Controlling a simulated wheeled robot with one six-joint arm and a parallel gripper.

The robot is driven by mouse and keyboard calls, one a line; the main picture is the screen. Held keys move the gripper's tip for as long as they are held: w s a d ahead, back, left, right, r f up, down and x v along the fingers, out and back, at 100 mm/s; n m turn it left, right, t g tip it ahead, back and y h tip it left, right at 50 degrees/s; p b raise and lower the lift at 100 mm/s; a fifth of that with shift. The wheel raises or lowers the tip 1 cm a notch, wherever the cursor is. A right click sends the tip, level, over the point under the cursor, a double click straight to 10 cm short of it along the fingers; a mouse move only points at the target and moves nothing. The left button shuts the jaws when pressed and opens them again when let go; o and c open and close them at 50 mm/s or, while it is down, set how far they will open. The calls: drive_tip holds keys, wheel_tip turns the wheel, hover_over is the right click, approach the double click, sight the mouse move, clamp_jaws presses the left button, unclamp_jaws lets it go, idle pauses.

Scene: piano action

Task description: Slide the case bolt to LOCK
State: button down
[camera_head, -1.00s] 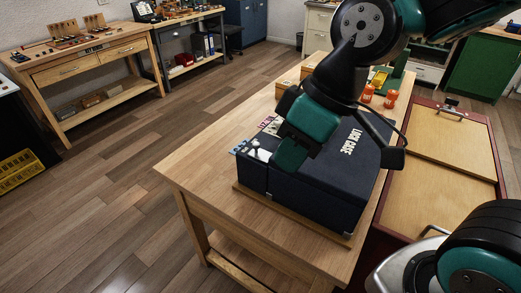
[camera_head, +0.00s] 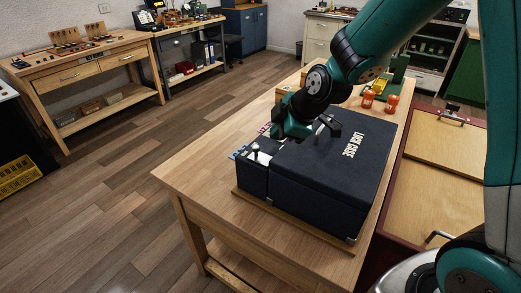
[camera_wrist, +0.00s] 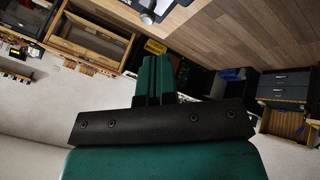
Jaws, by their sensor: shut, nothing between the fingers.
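The dark navy case (camera_head: 335,170) marked "LOCK CASE" sits on a wooden board on the bench. A small pale metal fitting (camera_head: 256,152), which looks like the bolt, is on top of its lower left section. My gripper (camera_head: 279,132) is above the left side of the case, just up and right of that fitting. In the wrist view its teal fingers (camera_wrist: 154,66) are together with nothing between them. A silvery round piece (camera_wrist: 148,15) shows beyond them at the top edge. I cannot tell the bolt's position or read its labels.
Orange jars (camera_head: 391,103) stand behind the case on the wooden bench (camera_head: 195,169). A red-framed panel with a handle (camera_head: 440,190) lies to the right. The bench's left corner is bare.

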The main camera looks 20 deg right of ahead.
drive_tip(key=p, duration=0.2)
approach(252, 157)
drive_tip(key=x, duration=0.4)
drive_tip(key=shift+a+f, duration=0.15)
drive_tip(key=shift+f, duration=0.1)
drive_tip(key=w+d+b, duration=0.1)
drive_tip(key=d, duration=0.1)
drive_tip(key=w+d+b, duration=0.1)
drive_tip(key=w+d, duration=0.1)
drive_tip(key=shift+f, duration=0.1)
drive_tip(key=shift+w, duration=0.1)
drive_tip(key=shift+r, duration=0.2)
